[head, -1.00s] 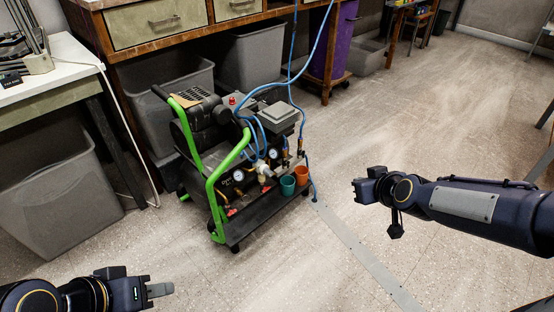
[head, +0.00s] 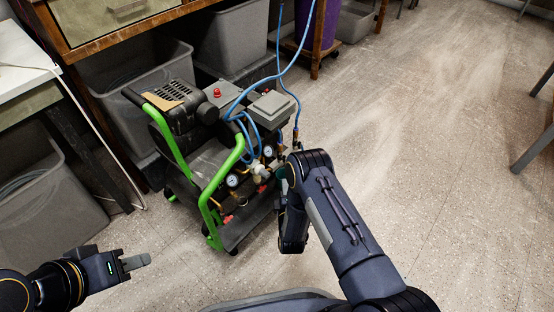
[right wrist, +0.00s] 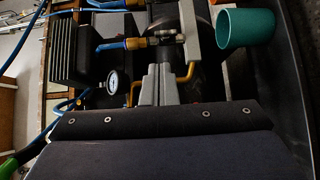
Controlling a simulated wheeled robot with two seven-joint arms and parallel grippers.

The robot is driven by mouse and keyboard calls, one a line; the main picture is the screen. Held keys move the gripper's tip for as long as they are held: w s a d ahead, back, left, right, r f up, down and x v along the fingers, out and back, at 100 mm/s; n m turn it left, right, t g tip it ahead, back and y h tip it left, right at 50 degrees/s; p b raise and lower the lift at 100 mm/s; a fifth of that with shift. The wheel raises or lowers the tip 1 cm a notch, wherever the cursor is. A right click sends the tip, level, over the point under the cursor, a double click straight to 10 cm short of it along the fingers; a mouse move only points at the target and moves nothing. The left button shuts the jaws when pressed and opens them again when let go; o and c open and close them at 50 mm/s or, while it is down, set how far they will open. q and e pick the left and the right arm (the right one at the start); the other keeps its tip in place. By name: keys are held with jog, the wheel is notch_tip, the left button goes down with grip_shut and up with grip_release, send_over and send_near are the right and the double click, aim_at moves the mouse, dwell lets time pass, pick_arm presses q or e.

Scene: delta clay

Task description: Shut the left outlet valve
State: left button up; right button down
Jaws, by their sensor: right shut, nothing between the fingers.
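The compressor (head: 205,150) has green handles, blue hoses, gauges and outlet fittings on its front. A red-handled valve (head: 228,218) sits low at its front left; another red handle (head: 262,188) shows to its right. I cannot tell how either handle is turned. My right gripper (right wrist: 155,68) is shut and empty, among the gauge, brass fittings (right wrist: 133,43) and teal cup (right wrist: 243,28). My arm hides its fingers in the head view. My left gripper (head: 135,263) is at the lower left, away from the compressor; its jaw opening is unclear.
Grey bins (head: 228,42) stand under the wooden bench (head: 95,22) behind the compressor. A white table (head: 22,72) and another bin (head: 45,205) are at the left. Blue hoses (head: 262,82) rise from the compressor.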

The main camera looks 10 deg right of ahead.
jog(key=w+b, duration=0.1)
jog(key=w, duration=0.2)
jog(key=w+b, duration=0.1)
jog(key=w, duration=0.2)
jog(key=w+d+b, duration=0.1)
jog(key=w+b, duration=0.1)
jog(key=w, duration=0.1)
jog(key=shift+w, duration=0.4)
